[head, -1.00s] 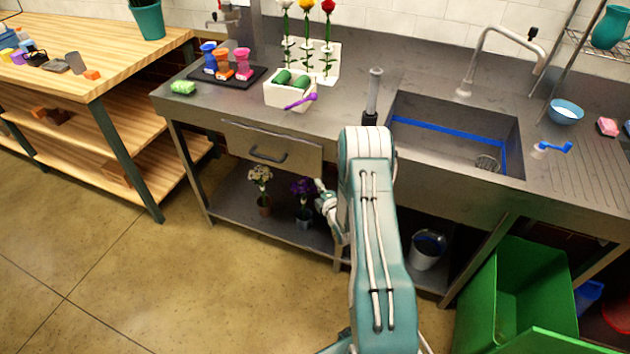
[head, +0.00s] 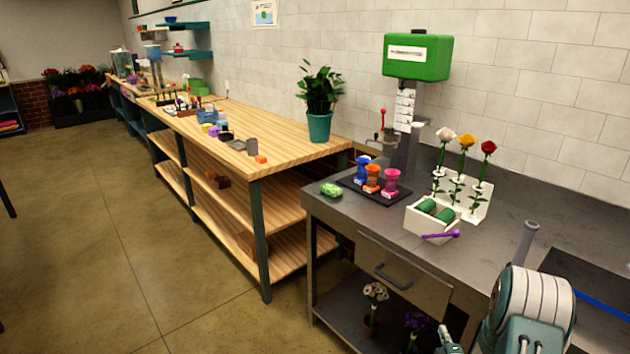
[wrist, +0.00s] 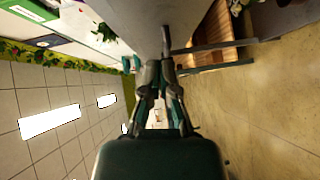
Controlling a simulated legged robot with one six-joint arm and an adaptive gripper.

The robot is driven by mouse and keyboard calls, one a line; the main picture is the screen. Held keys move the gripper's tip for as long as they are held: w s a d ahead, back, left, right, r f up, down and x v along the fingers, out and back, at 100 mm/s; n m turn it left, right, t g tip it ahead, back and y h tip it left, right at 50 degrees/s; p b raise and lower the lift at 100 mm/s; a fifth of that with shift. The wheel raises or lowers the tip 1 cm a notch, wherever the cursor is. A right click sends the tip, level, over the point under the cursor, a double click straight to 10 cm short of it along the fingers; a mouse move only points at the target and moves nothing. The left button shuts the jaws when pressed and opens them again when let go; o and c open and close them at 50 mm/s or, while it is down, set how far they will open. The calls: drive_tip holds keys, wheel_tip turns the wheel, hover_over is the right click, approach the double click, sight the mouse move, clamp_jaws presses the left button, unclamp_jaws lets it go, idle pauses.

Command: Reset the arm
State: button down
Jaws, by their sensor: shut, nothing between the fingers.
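My arm (head: 525,308), white and teal, shows at the bottom right of the head view, in front of the steel counter. It is folded close to my body, and its lower part is cut off by the frame. My gripper (wrist: 159,72) shows in the middle of the wrist view, with its dark fingers together and nothing between them. The wrist view is turned on its side, with floor on the right and ceiling on the left.
The steel counter (head: 500,215) holds a white box (head: 428,222) with green rolls, a purple tool (head: 441,235), a black tray with coloured items and three upright flowers. A wooden bench (head: 290,150) with a potted plant (head: 320,103) stands left. The floor (head: 90,250) at left is clear.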

drive_tip(key=w+a+r+m+g, duration=0.2)
drive_tip(key=a+r+m+g, duration=0.15)
drive_tip(key=r, duration=0.95)
drive_tip(key=s+a+r+m+g, duration=0.2)
drive_tip(key=s+a+r+m, duration=0.4)
drive_tip(key=r, duration=0.4)
drive_tip(key=s+a+r+m+g, duration=0.1)
drive_tip(key=s+a, duration=0.3)
drive_tip(key=s, duration=0.4)
drive_tip(key=s+a+r+m+g+y, duration=0.1)
drive_tip(key=s+a+r+m+g, duration=0.1)
drive_tip(key=s, duration=0.6)
drive_tip(key=s+a+r+m+g+y, duration=0.1)
drive_tip(key=s+a+r+m+g, duration=0.1)
drive_tip(key=s+a+r, duration=0.3)
drive_tip(key=s+a+m, duration=0.1)
drive_tip(key=s, duration=0.2)
drive_tip(key=shift+s+a, duration=0.2)
drive_tip(key=shift+s, duration=0.2)
drive_tip(key=shift+d+m+g, duration=0.15)
drive_tip(key=shift+m+g, duration=0.1)
